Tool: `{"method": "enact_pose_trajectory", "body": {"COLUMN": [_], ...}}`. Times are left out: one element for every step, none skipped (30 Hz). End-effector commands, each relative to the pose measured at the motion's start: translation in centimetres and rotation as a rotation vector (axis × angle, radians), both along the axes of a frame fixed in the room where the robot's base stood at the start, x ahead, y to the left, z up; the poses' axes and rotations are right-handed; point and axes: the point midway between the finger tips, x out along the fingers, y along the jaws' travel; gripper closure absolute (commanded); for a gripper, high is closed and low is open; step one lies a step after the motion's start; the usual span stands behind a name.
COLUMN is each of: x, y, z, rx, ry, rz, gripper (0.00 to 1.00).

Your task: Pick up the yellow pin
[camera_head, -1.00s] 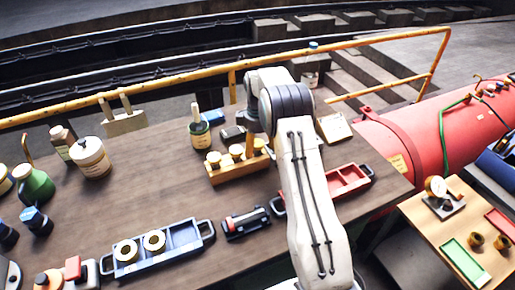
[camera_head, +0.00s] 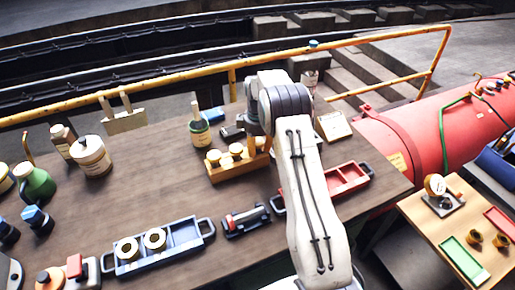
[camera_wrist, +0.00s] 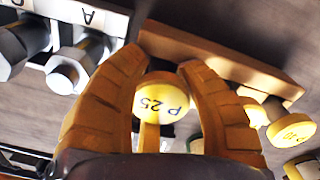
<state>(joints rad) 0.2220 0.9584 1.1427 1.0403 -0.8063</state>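The yellow pin (camera_wrist: 160,97), its round head marked "P 25", sits between the fingers of my gripper (camera_wrist: 163,75) in the wrist view. Both orange fingers press close along the sides of the head, and a yellow stem shows below it. The pin does not line up with the pins in the wooden rack (camera_wrist: 220,58) behind it. In the head view the gripper is hidden by my arm, beside the right end of the rack.
Hex bolts (camera_wrist: 68,72) in a light holder are close at upper left in the wrist view. In the head view, a green jar (camera_head: 200,136) stands behind the rack, a red tray (camera_head: 347,178) to its right and a blue tray (camera_head: 184,232) in front.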

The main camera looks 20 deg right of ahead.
Motion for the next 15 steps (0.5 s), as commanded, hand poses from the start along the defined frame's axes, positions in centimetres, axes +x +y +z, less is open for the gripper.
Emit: {"method": "enact_pose_trajectory", "body": {"x": [0.0, 0.0, 0.0, 0.0, 0.0, 0.0, 0.0, 0.0, 0.01, 0.01, 0.02, 0.02, 0.03, 0.03, 0.1], "y": [0.0, 0.0, 0.0, 0.0, 0.0, 0.0, 0.0, 0.0, 0.01, 0.0, 0.0, 0.0, -0.01, -0.01, -0.02], "z": [0.01, 0.01, 0.01, 0.01, 0.02, 0.02, 0.03, 0.03, 0.04, 0.05, 0.06, 0.07, 0.07, 0.08, 0.21], "rx": [0.0, 0.0, 0.0, 0.0, 0.0, 0.0, 0.0, 0.0, 0.0, 0.0, -0.001, 0.0, 0.0, 0.0, -0.001], "ry": [0.0, 0.0, 0.0, 0.0, 0.0, 0.0, 0.0, 0.0, 0.0, 0.0, -0.001, -0.001, -0.001, -0.001, -0.004], "rz": [0.0, 0.0, 0.0, 0.0, 0.0, 0.0, 0.0, 0.0, 0.0, 0.0, 0.0, 0.0, 0.0, 0.0, 0.0], "gripper": [0.72, 0.75, 0.78, 0.81, 0.84, 0.87, 0.9, 0.93, 0.96, 0.99, 1.0, 1.0, 1.0, 1.0, 1.0]}}
